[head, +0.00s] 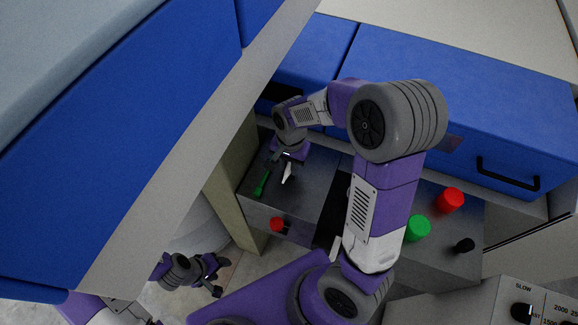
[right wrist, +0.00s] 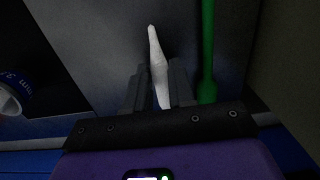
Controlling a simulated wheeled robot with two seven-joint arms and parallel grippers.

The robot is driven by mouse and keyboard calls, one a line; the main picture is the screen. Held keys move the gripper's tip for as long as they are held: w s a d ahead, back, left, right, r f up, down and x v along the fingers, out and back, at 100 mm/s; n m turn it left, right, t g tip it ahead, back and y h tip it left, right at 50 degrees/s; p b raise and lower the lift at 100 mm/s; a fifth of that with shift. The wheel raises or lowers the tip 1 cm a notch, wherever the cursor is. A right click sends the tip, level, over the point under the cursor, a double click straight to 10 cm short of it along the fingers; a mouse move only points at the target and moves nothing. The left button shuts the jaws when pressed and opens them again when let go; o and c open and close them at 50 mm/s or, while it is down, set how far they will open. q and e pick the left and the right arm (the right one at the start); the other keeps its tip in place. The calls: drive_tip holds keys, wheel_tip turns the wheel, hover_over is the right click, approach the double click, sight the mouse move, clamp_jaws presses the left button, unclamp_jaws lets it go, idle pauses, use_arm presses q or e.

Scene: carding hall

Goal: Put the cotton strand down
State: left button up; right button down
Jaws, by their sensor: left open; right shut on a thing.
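The cotton strand (head: 288,173) is a short white piece with a tapered end, over the grey metal top (head: 318,190) of a machine box. My right gripper (head: 287,161) is shut on it. In the right wrist view the strand (right wrist: 157,58) sticks out beyond the two dark fingers (right wrist: 158,88). I cannot tell whether the strand touches the metal. My left gripper (head: 216,279) is open and empty, low at the left over the floor, well away from the strand.
A green tool (head: 261,184) lies on the grey top beside the strand; its rod shows in the right wrist view (right wrist: 207,50). A blue-and-white roll (right wrist: 10,92) is at left there. Red (head: 450,200) and green (head: 418,228) buttons stand to the right. Blue covers (head: 450,100) rise behind.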

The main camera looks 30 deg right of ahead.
drive_tip(key=shift+f, duration=0.4)
drive_tip(key=shift+w+r, duration=0.1)
drive_tip(key=c, duration=1.4)
unclamp_jaws()
drive_tip(key=shift+f, duration=0.2)
drive_tip(key=o, duration=0.4)
drive_tip(key=shift+o, duration=0.2)
drive_tip(key=shift+r, duration=0.1)
wheel_tip(320, 180, up, 8)
drive_tip(key=shift+d+f+p, duration=0.15)
drive_tip(key=shift+p, duration=1.05)
